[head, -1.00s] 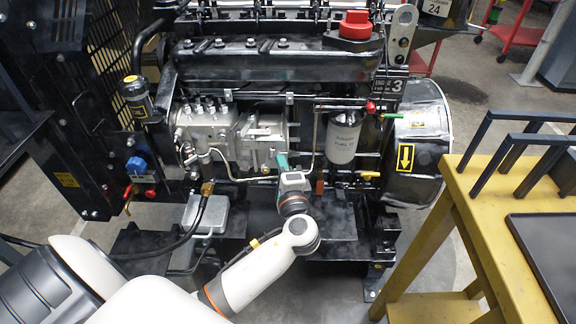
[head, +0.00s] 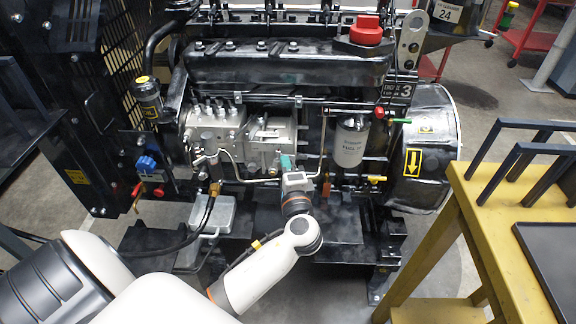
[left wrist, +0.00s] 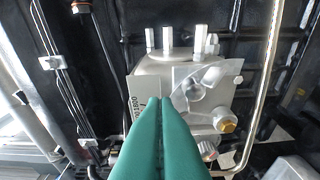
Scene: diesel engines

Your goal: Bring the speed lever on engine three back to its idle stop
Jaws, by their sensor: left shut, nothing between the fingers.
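In the left wrist view, a pale grey lever plate with a round hub (left wrist: 196,90) lies on the pump housing, just right of my fingertips. My left gripper (head: 287,160) has teal fingers, shut and empty, at the pump's right end. The fingers (left wrist: 150,102) overlap the housing in the left wrist view; I cannot tell whether they touch it. My right gripper is out of view.
A white fuel filter (head: 351,143) hangs right of my gripper. A thin metal pipe (left wrist: 262,85) runs close to the pump. A black hose (head: 203,215) lies to the left. A yellow table (head: 470,190) with black rails stands at the right.

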